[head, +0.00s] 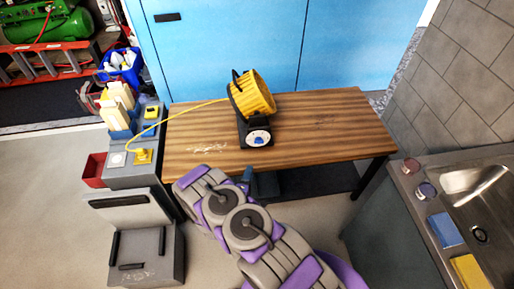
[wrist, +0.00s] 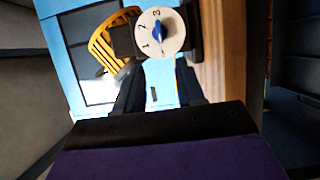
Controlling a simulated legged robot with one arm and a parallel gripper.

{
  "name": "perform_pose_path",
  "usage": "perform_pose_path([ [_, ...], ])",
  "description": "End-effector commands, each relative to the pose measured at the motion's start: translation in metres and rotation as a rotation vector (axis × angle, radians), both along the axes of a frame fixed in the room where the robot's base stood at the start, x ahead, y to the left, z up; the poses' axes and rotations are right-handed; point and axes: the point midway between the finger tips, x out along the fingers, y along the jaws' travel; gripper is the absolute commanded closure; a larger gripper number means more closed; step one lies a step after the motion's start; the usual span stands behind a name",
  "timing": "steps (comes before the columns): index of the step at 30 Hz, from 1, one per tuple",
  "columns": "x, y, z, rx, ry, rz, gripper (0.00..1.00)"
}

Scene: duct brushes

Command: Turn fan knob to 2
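The yellow fan (head: 254,97) stands on the wooden table (head: 320,125), with a white dial on its dark base. In the head view the blue knob (head: 258,140) sits on this dial. In the wrist view the round dial (wrist: 174,43) shows the digits 1, 2 and 3, with the blue knob (wrist: 158,31) at its centre. I cannot tell for sure which digit the knob points to. My gripper (wrist: 158,88) is open, its two dark fingers apart with nothing between them, short of the dial. In the head view my arm mostly hides the gripper, near the table's front edge.
A yellow cord runs from the fan to a yellow plug (head: 143,157) on the grey unit at left. Blue cabinets (head: 235,40) stand behind the table. A sink counter (head: 400,225) is at right, a red bin (head: 95,170) at left. The tabletop right of the fan is clear.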

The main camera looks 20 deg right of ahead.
Motion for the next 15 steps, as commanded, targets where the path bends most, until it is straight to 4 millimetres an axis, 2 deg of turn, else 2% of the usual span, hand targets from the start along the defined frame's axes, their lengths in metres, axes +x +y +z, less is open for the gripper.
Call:
perform_pose_path([
  [15, 0.062, -0.051, -0.001, 0.003, -0.005, -0.004, 0.62],
])
